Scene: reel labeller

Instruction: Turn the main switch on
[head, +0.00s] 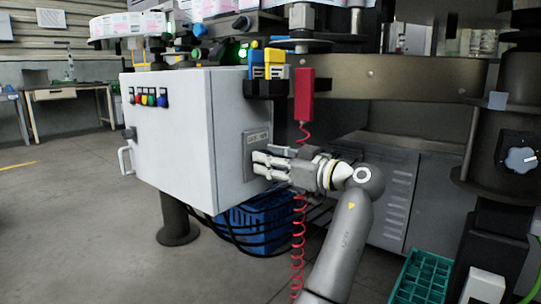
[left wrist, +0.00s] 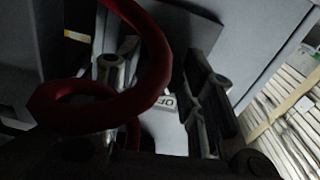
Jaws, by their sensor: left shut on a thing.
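A grey switch plate (head: 257,140) with a small label is on the right side wall of the white control cabinet (head: 175,135). My left gripper (head: 262,164) is at this plate, its fingers pointing left against it, and it is shut on the main switch. The switch handle itself is mostly hidden by the fingers. In the left wrist view the two dark fingers (left wrist: 158,88) stand either side of the plate, and a label reading "OFF" (left wrist: 165,102) shows between them. My right gripper is not in view.
A red coiled hose (head: 298,235) hangs close by my left gripper and crosses the left wrist view (left wrist: 155,60). A blue crate (head: 262,225) and black cables lie below the cabinet. A green crate (head: 420,278) stands at lower right. The floor at left is clear.

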